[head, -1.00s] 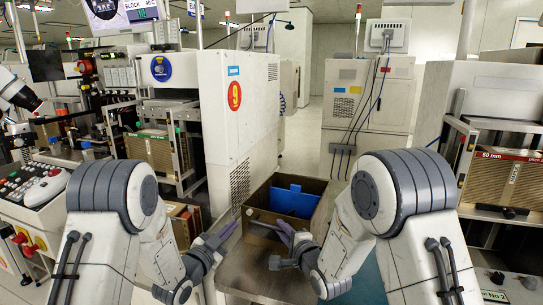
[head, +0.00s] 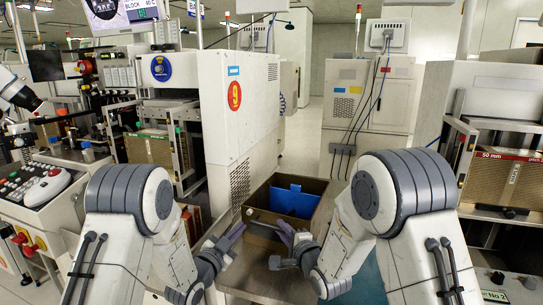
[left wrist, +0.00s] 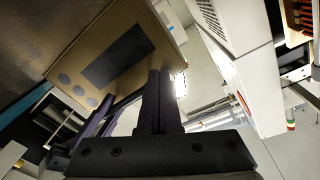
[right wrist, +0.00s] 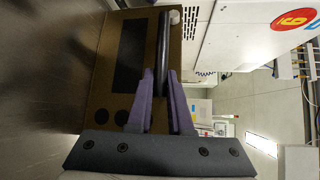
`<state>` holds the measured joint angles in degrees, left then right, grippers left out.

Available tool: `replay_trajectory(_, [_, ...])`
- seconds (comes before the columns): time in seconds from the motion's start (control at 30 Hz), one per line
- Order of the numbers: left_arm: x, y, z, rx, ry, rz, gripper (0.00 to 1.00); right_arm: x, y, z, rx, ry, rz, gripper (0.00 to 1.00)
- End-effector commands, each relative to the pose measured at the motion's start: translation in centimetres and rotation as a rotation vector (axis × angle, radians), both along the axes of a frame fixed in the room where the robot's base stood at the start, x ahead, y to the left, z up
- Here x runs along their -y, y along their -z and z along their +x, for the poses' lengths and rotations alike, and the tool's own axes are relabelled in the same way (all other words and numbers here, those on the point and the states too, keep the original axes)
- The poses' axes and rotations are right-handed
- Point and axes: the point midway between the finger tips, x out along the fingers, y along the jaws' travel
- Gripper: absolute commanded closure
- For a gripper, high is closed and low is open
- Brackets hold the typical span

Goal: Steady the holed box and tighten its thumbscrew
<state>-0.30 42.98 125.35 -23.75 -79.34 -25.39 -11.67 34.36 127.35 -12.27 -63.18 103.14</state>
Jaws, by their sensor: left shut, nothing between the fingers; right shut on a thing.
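The brown box (head: 315,187) stands on the metal table, open at the top, with blue inside. One face shows a dark rectangle and round dark spots in the left wrist view (left wrist: 90,62) and the right wrist view (right wrist: 102,98). My right gripper (right wrist: 162,76) is shut on a dark rod (right wrist: 163,45) with a pale round end, lying along the box's edge; it also shows in the head view (head: 265,225). My left gripper (head: 241,229) is shut and empty, its fingertips close to the box's near left corner; contact is unclear.
A white cabinet with a red 9 label (head: 234,96) stands just left of and behind the box. A control panel with a red knob (head: 47,185) is at far left. Bare metal table (head: 250,272) lies in front of the box. A shelf machine stands at right.

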Motion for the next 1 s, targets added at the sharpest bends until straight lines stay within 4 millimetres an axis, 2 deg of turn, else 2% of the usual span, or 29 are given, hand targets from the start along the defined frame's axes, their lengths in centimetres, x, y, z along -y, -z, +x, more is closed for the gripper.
replay_trajectory(0.1, [0.7, 0.0, 1.4, 0.001, 0.002, 0.0, 1.0, 0.0, 0.2, -0.1, -0.006, -0.001, -0.001, 1.0])
replay_trajectory(0.33, [1.4, 0.1, 3.1, -0.002, 0.0, 0.0, 1.0, 0.0, 0.2, -0.1, -0.006, -0.001, -0.002, 1.0])
replay_trajectory(1.0, [1.5, -0.1, 3.4, 0.0, 0.0, -0.001, 1.0, 0.0, 0.2, -0.1, -0.006, -0.001, -0.002, 1.0])
